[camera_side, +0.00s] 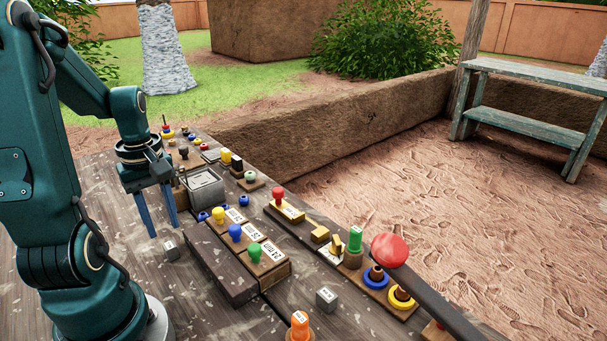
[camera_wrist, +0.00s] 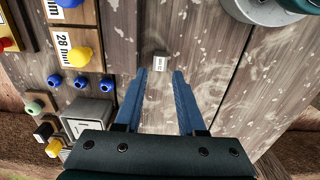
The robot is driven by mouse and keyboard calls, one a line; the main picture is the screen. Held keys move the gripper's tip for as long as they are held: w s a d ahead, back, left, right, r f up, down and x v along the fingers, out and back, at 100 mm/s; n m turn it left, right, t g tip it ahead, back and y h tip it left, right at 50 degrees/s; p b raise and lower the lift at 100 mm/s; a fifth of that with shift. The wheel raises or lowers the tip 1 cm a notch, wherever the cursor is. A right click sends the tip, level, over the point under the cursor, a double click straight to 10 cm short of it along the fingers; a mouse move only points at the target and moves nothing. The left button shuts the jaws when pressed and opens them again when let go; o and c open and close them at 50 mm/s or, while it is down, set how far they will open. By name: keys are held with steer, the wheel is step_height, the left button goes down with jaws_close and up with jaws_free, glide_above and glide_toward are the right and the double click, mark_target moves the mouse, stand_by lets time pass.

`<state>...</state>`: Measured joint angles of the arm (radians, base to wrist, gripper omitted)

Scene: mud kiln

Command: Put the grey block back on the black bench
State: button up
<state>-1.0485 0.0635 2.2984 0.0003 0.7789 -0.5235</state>
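A small grey block (camera_side: 171,249) with a white label lies on the wooden table. It also shows in the wrist view (camera_wrist: 160,62), just beyond the fingertips and between their lines. My gripper (camera_side: 166,236) has two blue fingers pointing down, spread apart and empty, above the block; they also show in the wrist view (camera_wrist: 160,73). A long, low, dark bench (camera_side: 220,264) lies to the right of the block; its end appears at the upper left in the wrist view (camera_wrist: 118,35). Nothing rests on its visible top. A second labelled grey block (camera_side: 326,298) stands further right.
Labelled wooden blocks with yellow, blue and green knobs (camera_side: 255,250) adjoin the bench's right side. A grey metal box (camera_side: 204,188) stands behind. An orange piece (camera_side: 299,325) is near the front edge. The table left of the bench is mostly clear.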

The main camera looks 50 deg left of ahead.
mark_target(171, 246)
step_height(171, 246, up, 6)
steer(key=w+d+r+m+t+y, duration=0.1)
steer(key=w+d+m, duration=0.3)
steer(key=d+m, duration=0.4)
steer(key=shift+d+r+t, duration=0.2)
steer(key=shift+r+t, duration=0.35)
steer(key=shift+t, duration=0.05)
steer(key=shift+o, duration=0.3)
steer(key=s+d+r+m+t+h, duration=0.1)
steer(key=d+m+t, duration=0.2)
steer(key=d+m, duration=0.7)
steer(key=shift+s+d, duration=0.1)
